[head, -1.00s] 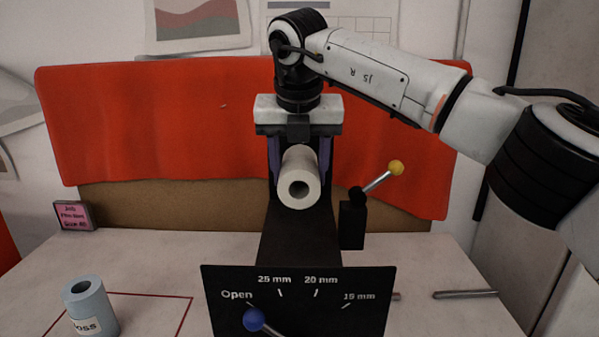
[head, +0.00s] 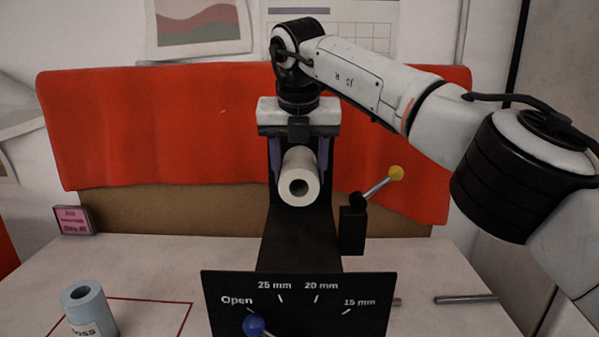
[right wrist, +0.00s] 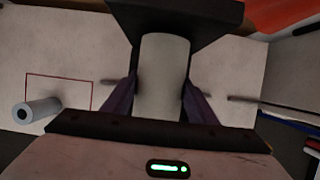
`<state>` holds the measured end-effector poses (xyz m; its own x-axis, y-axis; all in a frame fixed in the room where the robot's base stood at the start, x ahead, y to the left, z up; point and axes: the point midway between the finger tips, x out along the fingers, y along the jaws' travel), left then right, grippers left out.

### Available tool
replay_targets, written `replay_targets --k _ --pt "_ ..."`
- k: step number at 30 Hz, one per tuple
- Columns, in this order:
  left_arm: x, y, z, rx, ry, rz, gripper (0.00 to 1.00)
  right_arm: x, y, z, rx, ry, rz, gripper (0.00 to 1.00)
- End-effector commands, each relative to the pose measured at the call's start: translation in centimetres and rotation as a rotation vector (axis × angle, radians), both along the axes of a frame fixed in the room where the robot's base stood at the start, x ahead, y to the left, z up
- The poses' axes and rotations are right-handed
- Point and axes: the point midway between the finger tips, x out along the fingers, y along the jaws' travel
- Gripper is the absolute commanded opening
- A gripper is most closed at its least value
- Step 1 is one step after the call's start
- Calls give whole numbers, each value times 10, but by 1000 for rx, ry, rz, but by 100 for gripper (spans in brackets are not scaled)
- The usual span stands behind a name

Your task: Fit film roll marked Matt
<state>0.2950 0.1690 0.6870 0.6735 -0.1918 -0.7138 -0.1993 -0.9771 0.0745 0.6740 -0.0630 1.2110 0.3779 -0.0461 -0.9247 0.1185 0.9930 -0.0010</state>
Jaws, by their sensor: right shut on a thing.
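My right gripper (head: 299,160) points down and is shut on a white film roll (head: 300,172). Its purple fingers are on either side of the roll, whose hollow end faces the head camera. The roll also shows between the fingers in the right wrist view (right wrist: 163,75). No label can be read on it. It is in front of the black machine (head: 300,245); whether it touches the machine I cannot tell. The blue-knobbed lever (head: 253,325) on the machine's front plate is by "Open". My left gripper is not in view.
A light-blue roll with a label ending in "oss" (head: 88,312) stands at the red-outlined area on the left. A yellow-knobbed lever (head: 395,173) stands right of the machine. A metal rod (head: 466,299) lies at the right. A pink sign (head: 73,220) stands at the back left.

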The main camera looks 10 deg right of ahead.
Motion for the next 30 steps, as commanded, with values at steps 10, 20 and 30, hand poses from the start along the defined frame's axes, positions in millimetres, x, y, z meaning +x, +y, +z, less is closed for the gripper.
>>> replay_targets --k 10,20,30 --pt "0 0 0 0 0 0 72 7 -1 1 -1 -3 0 19" --pt "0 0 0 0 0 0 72 8 -2 0 -1 -2 0 74" --pt "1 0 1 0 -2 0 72 4 -12 19 0 -4 -17 74"
